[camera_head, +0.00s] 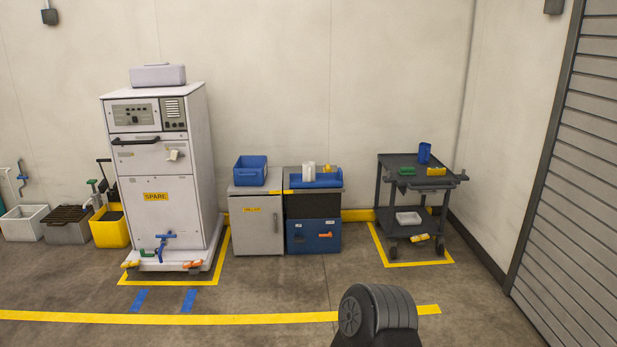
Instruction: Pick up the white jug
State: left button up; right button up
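A small white upright item (308,171), which may be the white jug, stands at the blue tray (325,181) on top of the right low cabinet. It is too small to make out a handle or spout. Neither of my grippers shows in the head view. A dark ribbed rounded part at the bottom edge looks like part of my own body, and no fingers show on it.
A tall white machine marked SPARE (157,197) stands left of the cabinets. A blue bin (250,171) sits on the left low cabinet (257,225). A dark cart (402,163) stands to the right. The floor in front is clear, with yellow lines.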

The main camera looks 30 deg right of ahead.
aim_at(308, 167)
jog(key=i+l+z, duration=0.25)
jog(key=i, duration=0.15)
jog(key=i+l+z, duration=0.1)
jog(key=i+z, duration=0.15)
jog(key=i, duration=0.15)
jog(key=i+z, duration=0.35)
jog(key=i, duration=1.95)
jog(key=i+j+z, duration=0.1)
jog(key=i+z, duration=0.3)
jog(key=i, duration=0.2)
jog(key=i+j+z, duration=0.4)
jog(key=i, duration=0.15)
jog(key=i+j+z, duration=0.4)
jog(key=i, duration=0.15)
